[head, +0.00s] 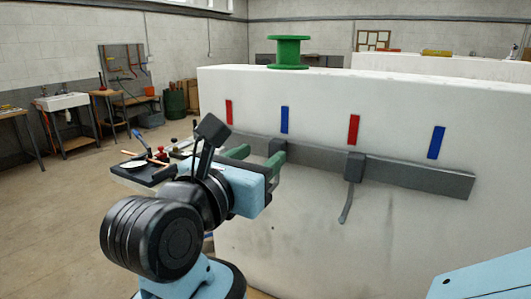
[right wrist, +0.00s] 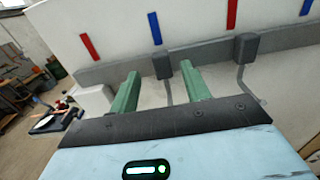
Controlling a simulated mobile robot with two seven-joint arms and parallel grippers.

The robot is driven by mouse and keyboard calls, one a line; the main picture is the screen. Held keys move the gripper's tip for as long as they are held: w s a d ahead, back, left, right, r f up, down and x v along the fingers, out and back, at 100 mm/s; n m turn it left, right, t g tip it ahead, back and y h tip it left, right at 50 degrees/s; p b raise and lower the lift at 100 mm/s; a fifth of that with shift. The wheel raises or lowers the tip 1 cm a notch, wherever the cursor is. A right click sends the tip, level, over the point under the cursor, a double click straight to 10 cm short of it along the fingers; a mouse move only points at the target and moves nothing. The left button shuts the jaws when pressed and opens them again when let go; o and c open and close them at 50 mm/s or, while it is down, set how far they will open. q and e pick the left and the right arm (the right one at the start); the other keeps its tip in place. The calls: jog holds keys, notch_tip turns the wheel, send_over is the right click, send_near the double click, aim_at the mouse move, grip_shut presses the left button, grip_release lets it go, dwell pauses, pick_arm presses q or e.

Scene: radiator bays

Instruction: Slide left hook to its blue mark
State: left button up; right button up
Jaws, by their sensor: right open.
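The left hook's dark block (head: 277,148) sits on the grey rail (head: 420,178) roughly below the left blue mark (head: 285,119). In the right wrist view the block (right wrist: 163,67) also lies close under that blue mark (right wrist: 155,28). My right gripper (head: 256,160) is open at the rail. Its two green fingers stand apart, one on each side of the left hook's thin rod (right wrist: 168,92) in the right wrist view. I cannot tell whether either finger touches it. My left gripper is not in view.
The right hook (head: 355,167) hangs on the same rail below a red mark (head: 354,130). Another red mark (head: 229,112) and another blue mark (head: 436,142) are on the white wall (head: 330,90). A green spool (head: 288,52) stands on top. A tray of tools (head: 145,173) is behind my arm.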

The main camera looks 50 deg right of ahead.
jog(key=v, duration=0.2)
jog(key=shift+s+a, duration=0.1)
jog(key=shift+a, duration=0.3)
dwell(0.4)
